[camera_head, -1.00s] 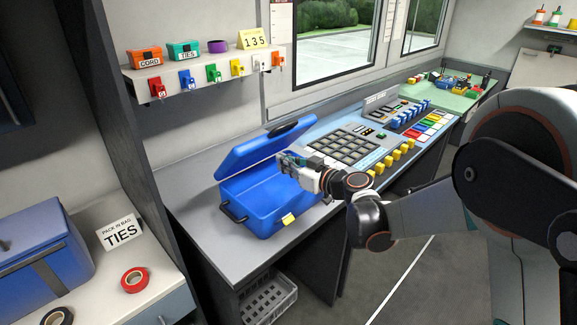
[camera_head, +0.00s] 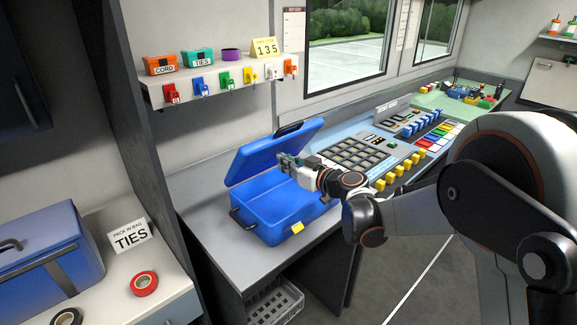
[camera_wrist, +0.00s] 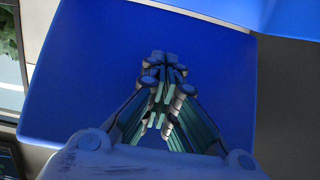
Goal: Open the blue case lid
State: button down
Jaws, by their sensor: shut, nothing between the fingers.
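The blue case (camera_head: 268,212) stands on the grey counter, with a yellow tag on its front and a dark handle on its left side. Its blue lid (camera_head: 268,150) is raised at a slant, leaning to the back, with a dark handle at its top edge. My gripper (camera_head: 284,160) is shut and empty in front of the lid's inner face, above the case opening. In the wrist view the closed fingers (camera_wrist: 162,88) point at the blue lid (camera_wrist: 100,50), which fills most of the picture. Whether the fingertips touch the lid I cannot tell.
A control panel (camera_head: 360,155) with keys lies right of the case. A shelf (camera_head: 215,85) with small boxes and coloured hooks hangs behind. A second blue box (camera_head: 45,255) and tape rolls sit at left. A grey crate (camera_head: 275,303) is under the counter.

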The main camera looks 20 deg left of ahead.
jog(key=shift+w+a+r, duration=0.1)
jog(key=shift+w+a, duration=0.15)
jog(key=shift+a, duration=0.35)
jog(key=shift+w+a+r, duration=0.15)
jog(key=shift+w+a, duration=0.1)
jog(key=shift+a, duration=0.35)
jog(key=shift+w+a+r, duration=0.1)
jog(key=shift+w+a, duration=0.15)
jog(key=shift+a, duration=0.35)
jog(key=f+b+v, duration=0.1)
jog(key=f+v, duration=0.1)
jog(key=v, duration=1.1)
jog(key=f+v, duration=0.2)
jog(key=v, duration=1)
jog(key=shift+s+d+b, duration=0.4)
jog(key=shift+d, duration=0.2)
